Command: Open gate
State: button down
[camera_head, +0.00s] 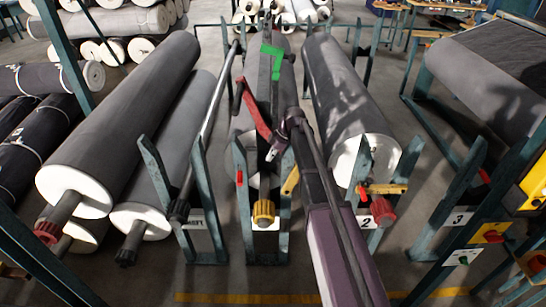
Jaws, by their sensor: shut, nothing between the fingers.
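My purple and dark arm reaches up from the bottom centre. My gripper (272,153) appears small and dark at its end, above the middle stand, shut and empty; its fingertips are hard to make out. The middle stand (241,190) has two blue-green posts, a yellow round knob (263,213) between them and a tilted yellow piece (290,181) by its right post. On the stand marked 2, a yellow bar (385,188) lies level across the posts, in front of a grey roll (345,95). I cannot tell which piece is the gate.
A red bar (256,112) slants beside my gripper. Large grey rolls (125,120) lie at the left, their shafts sticking out. A stand marked 3 (455,215) and another roll (490,75) are at the right. Bare floor with a yellow line (230,298) shows in front.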

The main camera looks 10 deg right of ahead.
jog(key=shift+a+f+b, duration=0.25)
jog(key=shift+f+b, duration=0.05)
jog(key=shift+f, duration=0.15)
jog(key=d, duration=0.1)
jog(key=d+p, duration=0.1)
jog(key=shift+s+d+r, duration=0.15)
jog(key=shift+d+r, duration=0.15)
jog(key=shift+r, duration=0.1)
jog(key=shift+a, duration=0.1)
jog(key=a+p+v, duration=0.1)
jog(key=p+v, duration=0.7)
jog(key=shift+a+r, duration=0.25)
jog(key=shift+r, duration=0.3)
dwell(0.7)
dwell(0.5)
